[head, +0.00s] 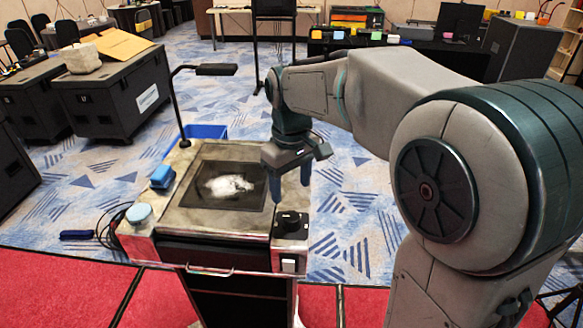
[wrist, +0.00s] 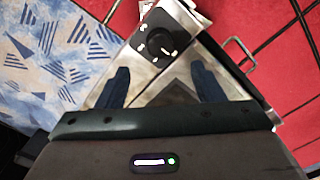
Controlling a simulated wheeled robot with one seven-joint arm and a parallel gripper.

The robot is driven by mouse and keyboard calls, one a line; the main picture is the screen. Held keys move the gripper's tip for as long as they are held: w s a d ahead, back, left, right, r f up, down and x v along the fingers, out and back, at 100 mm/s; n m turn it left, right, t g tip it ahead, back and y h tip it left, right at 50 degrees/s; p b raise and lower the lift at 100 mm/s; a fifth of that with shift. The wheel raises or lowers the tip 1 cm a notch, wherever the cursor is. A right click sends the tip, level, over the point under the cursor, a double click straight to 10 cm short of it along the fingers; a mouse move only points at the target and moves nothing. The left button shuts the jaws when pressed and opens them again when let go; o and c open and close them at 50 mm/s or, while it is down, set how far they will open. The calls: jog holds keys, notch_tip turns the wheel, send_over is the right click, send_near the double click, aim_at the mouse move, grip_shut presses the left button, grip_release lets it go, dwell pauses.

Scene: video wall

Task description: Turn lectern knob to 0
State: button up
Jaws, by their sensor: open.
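The lectern (head: 170,225) stands in front of me, with a worn metal top and a dark inset panel. Its black knob (head: 290,220) sits on a dark plate at the right front corner of the top. In the wrist view the knob (wrist: 164,42) lies ahead of the fingertips, with small white marks around it that are too small to read. My gripper (head: 290,178) is above the right side of the lectern, behind the knob and apart from it. In the wrist view my gripper (wrist: 160,82) has its two fingers wide apart with nothing between them.
A blue box (head: 162,177) and a light blue round item (head: 139,213) rest on the lectern's left side. A gooseneck lamp (head: 208,70) rises from its back left corner. A white switch (head: 289,265) is on the front below the knob. Black cases (head: 110,95) stand at back left.

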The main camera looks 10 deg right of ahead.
jog(key=shift+r, duration=2.35)
jog(key=s+d+f+m+t, duration=0.1)
jog(key=s+d+f+m, duration=0.2)
jog(key=s, duration=0.5)
jog(key=s+d+f+m+t, duration=0.2)
jog(key=s+d+f+m, duration=0.2)
jog(key=s, duration=0.4)
jog(key=shift+s+d+f, duration=0.15)
jog(key=shift+d+f, duration=0.7)
jog(key=shift+d, duration=0.3)
jog(key=shift+a, duration=0.1)
